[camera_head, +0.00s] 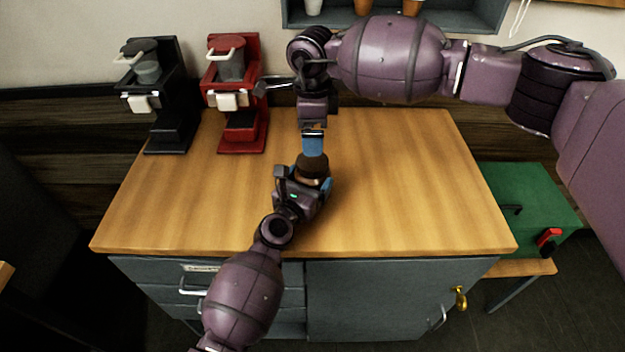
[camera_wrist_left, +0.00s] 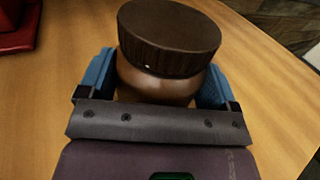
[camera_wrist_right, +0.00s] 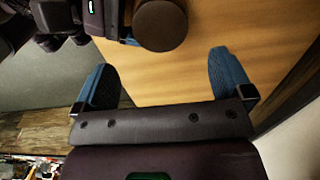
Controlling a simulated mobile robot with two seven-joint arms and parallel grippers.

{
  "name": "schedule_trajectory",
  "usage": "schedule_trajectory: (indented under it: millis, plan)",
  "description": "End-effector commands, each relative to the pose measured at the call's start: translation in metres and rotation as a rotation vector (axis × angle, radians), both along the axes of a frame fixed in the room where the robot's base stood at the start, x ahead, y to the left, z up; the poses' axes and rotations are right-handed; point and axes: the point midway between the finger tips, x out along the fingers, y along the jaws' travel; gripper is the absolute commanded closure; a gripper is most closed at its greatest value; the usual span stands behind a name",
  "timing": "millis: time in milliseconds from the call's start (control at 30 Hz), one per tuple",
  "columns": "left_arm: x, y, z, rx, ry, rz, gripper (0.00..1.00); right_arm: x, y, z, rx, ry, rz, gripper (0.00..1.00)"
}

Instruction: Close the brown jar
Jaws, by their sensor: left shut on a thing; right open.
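The brown jar (camera_wrist_left: 158,88) stands upright on the wooden counter, with a dark brown ridged lid (camera_wrist_left: 170,38) on its top. In the left wrist view the lid looks slightly tilted; I cannot tell whether it is fastened. My left gripper (camera_wrist_left: 158,85) is shut on the jar body, one blue finger on each side below the lid. In the head view the lid (camera_head: 312,166) shows just behind the left gripper (camera_head: 306,188). My right gripper (camera_wrist_right: 165,80) is open and empty. Its fingers point down behind the jar, and the lid (camera_wrist_right: 160,25) shows beyond them, apart from them.
A black coffee brewer (camera_head: 158,100) and a red coffee brewer (camera_head: 236,95) stand at the counter's back left. A green case (camera_head: 525,205) is at the right, below the counter (camera_head: 420,180). The counter's right half is clear. A wall shelf (camera_head: 455,14) holds cups.

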Motion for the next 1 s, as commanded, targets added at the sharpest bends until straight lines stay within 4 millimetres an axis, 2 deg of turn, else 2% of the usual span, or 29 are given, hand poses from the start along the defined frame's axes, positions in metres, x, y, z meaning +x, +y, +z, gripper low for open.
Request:
schedule_trajectory:
  millis: [300,433,800,1000]
  plan:
    - [0.0,0.0,0.0,0.0,-0.001,0.0,0.82,0.0,0.0,-0.001,0.0,0.0,0.001,0.02]
    - [0.0,0.0,0.0,0.0,-0.001,0.0,0.82,0.0,0.0,-0.007,-0.001,0.002,0.0,0.02]
    - [0.0,0.0,0.0,0.0,-0.001,0.0,0.82,0.0,0.0,-0.056,-0.001,0.002,-0.002,0.02]
    - [0.0,0.0,0.0,0.0,-0.001,0.0,0.82,0.0,0.0,-0.074,0.0,0.002,-0.001,0.02]
